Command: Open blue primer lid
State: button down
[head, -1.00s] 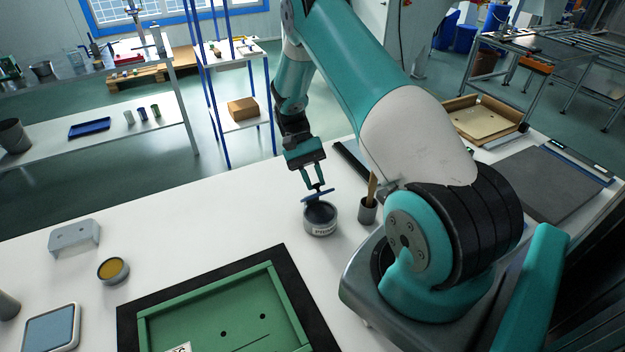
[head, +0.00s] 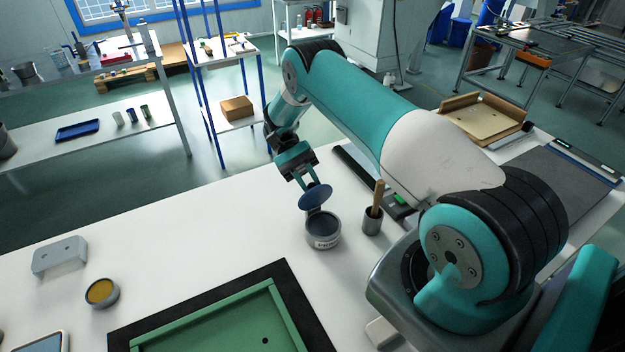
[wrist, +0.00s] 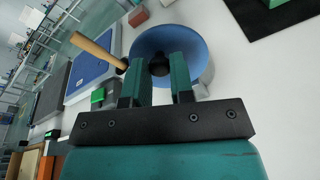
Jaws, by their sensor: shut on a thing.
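The primer can (head: 323,232) is grey with a pale label and stands upright on the white table, its dark inside showing. Its blue lid (head: 315,196) is tilted up at the can's far side and looks joined or close to the rim. My gripper (head: 309,181) is at the lid's upper part, behind it. In the wrist view the lid (wrist: 188,45) is a broad blue disc, and my gripper (wrist: 162,70) is shut on a dark knob at its middle. The can is mostly hidden behind the lid there.
A grey cup (head: 372,222) with a wooden-handled brush (head: 378,194) stands close to the can's right. A green panel in a black frame (head: 215,320) lies in front. A small yellow-filled tin (head: 102,292) and a grey bracket (head: 60,256) are at left. The table left of the can is clear.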

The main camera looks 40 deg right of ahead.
jog(key=shift+w, duration=0.1)
dwell(0.4)
jog(key=c, duration=1)
grip_release()
notch_tip(320, 180, up, 20)
jog(key=p, duration=1.2)
jog(key=shift+p, duration=0.3)
